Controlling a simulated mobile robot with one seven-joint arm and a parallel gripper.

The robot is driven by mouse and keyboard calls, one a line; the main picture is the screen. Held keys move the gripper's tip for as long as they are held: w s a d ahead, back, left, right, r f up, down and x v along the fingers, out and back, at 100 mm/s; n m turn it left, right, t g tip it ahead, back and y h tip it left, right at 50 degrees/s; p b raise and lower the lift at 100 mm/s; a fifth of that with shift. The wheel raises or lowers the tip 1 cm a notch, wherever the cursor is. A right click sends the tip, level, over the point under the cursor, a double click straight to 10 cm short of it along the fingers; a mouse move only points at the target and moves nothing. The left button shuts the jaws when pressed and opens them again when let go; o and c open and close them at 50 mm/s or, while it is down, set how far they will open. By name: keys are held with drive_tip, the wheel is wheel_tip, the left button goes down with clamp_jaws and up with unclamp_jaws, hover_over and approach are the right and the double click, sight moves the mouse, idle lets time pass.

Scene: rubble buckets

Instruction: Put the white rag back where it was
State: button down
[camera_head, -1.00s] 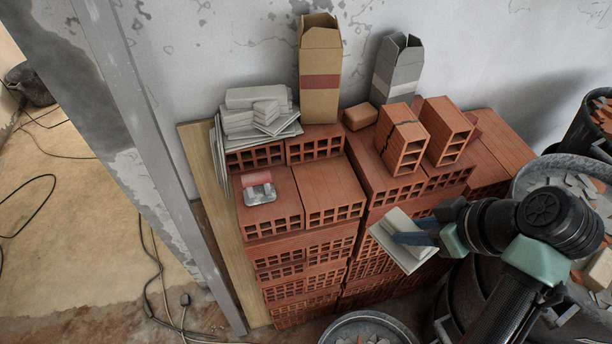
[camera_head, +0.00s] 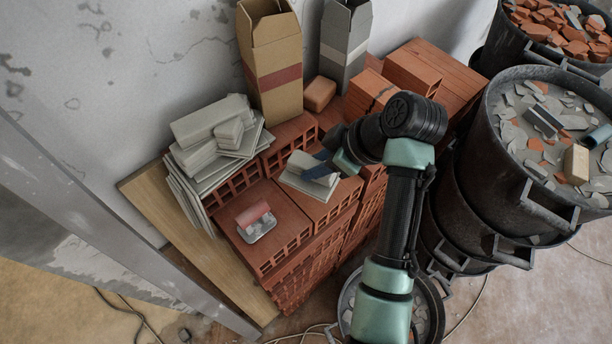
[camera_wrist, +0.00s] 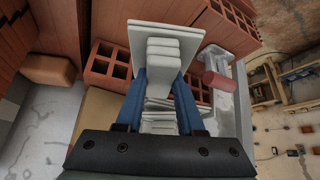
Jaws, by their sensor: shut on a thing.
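The white rag (camera_head: 297,160) looks like a pale square sheet with thick folds on top. My gripper (camera_head: 318,169) is shut on it, over the top of the brick stack. In the wrist view, the blue fingers of my gripper (camera_wrist: 162,78) pinch the folds of the white rag (camera_wrist: 165,36) from both sides, and the sheet spreads out beyond the tips. I cannot tell whether its underside touches the bricks. A pile of similar pale flat pieces (camera_head: 200,160) lies to its left on the bricks.
The hollow red bricks (camera_head: 285,205) form the stack. A red-handled metal tool (camera_head: 256,219) lies on them, left of the rag. A tan carton (camera_head: 272,75) and a grey carton (camera_head: 343,45) stand behind. Black rubble buckets (camera_head: 480,190) stand at right.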

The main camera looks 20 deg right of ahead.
sight(317, 183)
drive_tip(key=shift+s+d+f, duration=0.1)
drive_tip(key=shift+f, duration=0.5)
drive_tip(key=shift+s+d+f, duration=0.1)
drive_tip(key=shift+f, duration=0.45)
drive_tip(key=shift+w+a+f+p, duration=0.1)
drive_tip(key=shift+f+p, duration=0.65)
drive_tip(key=shift+f, duration=1.4)
drive_tip(key=shift+f, duration=0.1)
drive_tip(key=c, duration=0.5)
unclamp_jaws()
drive_tip(key=shift+b+v, duration=0.45)
drive_tip(key=shift+v, duration=5.7)
drive_tip(key=shift+a, duration=0.2)
